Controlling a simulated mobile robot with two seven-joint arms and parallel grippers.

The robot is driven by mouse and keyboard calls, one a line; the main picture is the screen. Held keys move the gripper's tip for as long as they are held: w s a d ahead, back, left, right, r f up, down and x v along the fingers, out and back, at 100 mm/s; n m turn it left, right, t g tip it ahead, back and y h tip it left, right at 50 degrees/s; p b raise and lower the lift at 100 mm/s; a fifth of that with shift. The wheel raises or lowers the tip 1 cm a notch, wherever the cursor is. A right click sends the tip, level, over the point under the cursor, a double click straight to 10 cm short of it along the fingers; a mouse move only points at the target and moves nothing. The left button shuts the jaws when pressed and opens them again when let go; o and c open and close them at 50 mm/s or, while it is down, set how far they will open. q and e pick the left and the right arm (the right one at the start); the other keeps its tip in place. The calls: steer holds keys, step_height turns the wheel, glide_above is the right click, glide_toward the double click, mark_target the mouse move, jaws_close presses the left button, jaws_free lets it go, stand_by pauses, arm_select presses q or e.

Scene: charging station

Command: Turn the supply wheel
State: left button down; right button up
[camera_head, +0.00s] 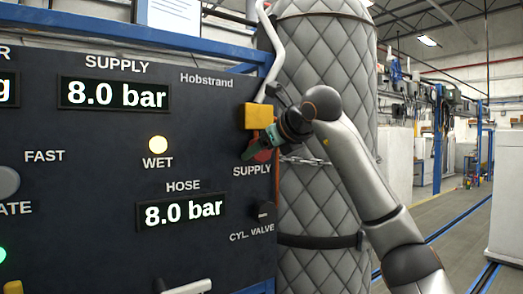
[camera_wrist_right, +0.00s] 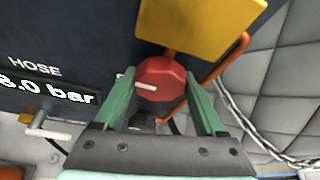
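The supply wheel is a red, faceted knob with a white mark that points left in the right wrist view (camera_wrist_right: 165,77). In the head view it is a small red patch (camera_head: 263,156) above the SUPPLY label, mostly hidden by my right gripper (camera_head: 258,148). In the right wrist view the green fingers of my right gripper (camera_wrist_right: 160,84) stand wide apart, one on each side of the wheel. The fingertips are close to its rim; I cannot tell whether they touch it. My left gripper is not in view.
A yellow block (camera_head: 258,116) sits directly above the wheel. The dark panel (camera_head: 110,190) shows SUPPLY and HOSE at 8.0 bar and a lit WET lamp (camera_head: 158,144). A black cylinder valve knob (camera_head: 266,211) is below. A quilted grey tank (camera_head: 322,215) with a chain stands right.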

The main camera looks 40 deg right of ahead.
steer(key=c, duration=0.8)
steer(key=shift+m, duration=0.3)
steer(key=shift+r+m+y+p, duration=0.1)
steer(key=shift+m+y+p, duration=0.7)
steer(key=shift+m+y, duration=0.15)
steer(key=m+y, duration=0.2)
steer(key=m, duration=0.1)
steer(key=shift+t+p, duration=0.4)
steer(key=m+y, duration=0.1)
steer(key=m, duration=0.1)
steer(key=shift+d+m+t+y, duration=0.1)
steer(key=shift+m+t+y, duration=0.2)
steer(key=shift+m+y, duration=0.05)
steer(key=shift+m+t+y, duration=0.6)
steer(key=shift+m+y, duration=0.1)
steer(key=shift+m, duration=1)
steer(key=shift+b, duration=0.3)
